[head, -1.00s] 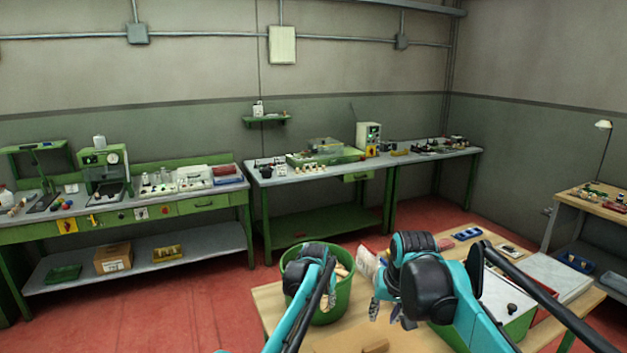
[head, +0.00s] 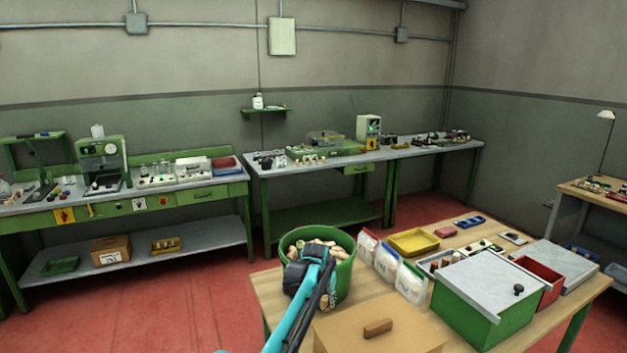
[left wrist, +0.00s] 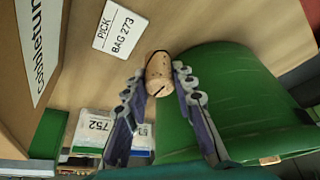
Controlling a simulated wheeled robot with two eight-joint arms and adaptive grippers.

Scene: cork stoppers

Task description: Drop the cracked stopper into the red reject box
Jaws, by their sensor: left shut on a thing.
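My left gripper (head: 308,268) is in front of the green bucket of corks (head: 344,284) in the head view. In the left wrist view the left gripper (left wrist: 158,84) is shut on a tan cork stopper (left wrist: 157,67) with dark line marks on it. The green bucket (left wrist: 235,95) is beside it on the right there. A red box (head: 552,282) stands at the table's right, partly hidden behind a lidded green box. My right gripper is out of view.
The green box (head: 470,318) has a pale lid with a black knob. A lidded wooden box (head: 352,333) is at the front. White bags (head: 411,282), a yellow tray (head: 430,248) and a grey slab (head: 556,262) crowd the table. A strip of wood beside the bucket is bare.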

